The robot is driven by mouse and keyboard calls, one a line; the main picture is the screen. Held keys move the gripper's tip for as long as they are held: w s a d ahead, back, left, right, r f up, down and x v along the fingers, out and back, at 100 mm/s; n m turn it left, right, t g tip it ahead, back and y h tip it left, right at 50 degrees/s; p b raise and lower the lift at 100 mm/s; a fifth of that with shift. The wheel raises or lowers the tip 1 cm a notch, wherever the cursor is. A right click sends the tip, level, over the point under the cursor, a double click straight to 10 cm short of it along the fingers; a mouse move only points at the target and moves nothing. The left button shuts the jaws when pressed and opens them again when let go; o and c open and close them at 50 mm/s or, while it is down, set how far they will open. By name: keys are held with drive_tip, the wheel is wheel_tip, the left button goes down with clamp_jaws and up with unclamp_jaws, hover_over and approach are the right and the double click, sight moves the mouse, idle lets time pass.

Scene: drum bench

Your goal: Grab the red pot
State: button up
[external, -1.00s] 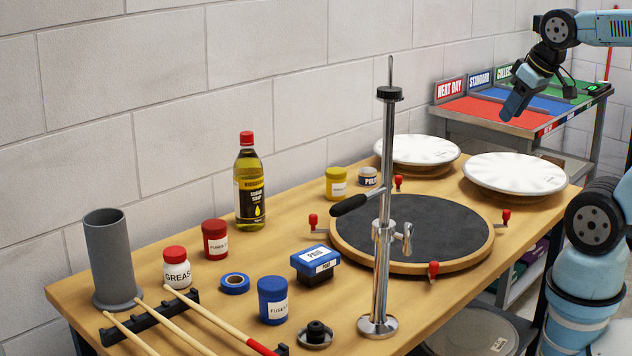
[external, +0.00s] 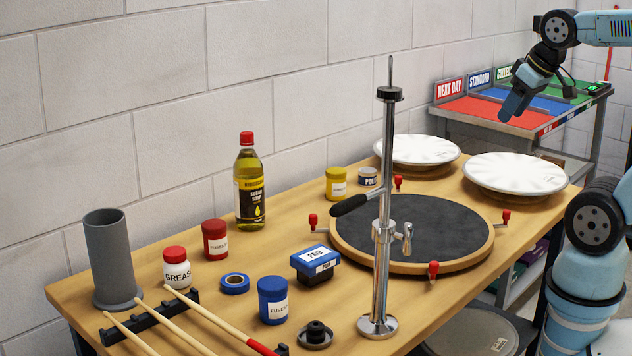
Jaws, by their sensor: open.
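The red pot (external: 215,240) stands upright on the wooden bench, left of the oil bottle and behind the white grease jar. It has a red lid and a white label whose text I cannot fully read. My gripper (external: 513,105) is at the upper right, in the air in front of the coloured shelf unit, far from the red pot. It is open, and I see nothing held in it.
A chrome stand (external: 384,270) rises mid-bench before a round black pad (external: 440,228).

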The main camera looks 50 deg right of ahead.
drive_tip(key=o, duration=0.6)
drive_tip(key=shift+c, duration=0.2)
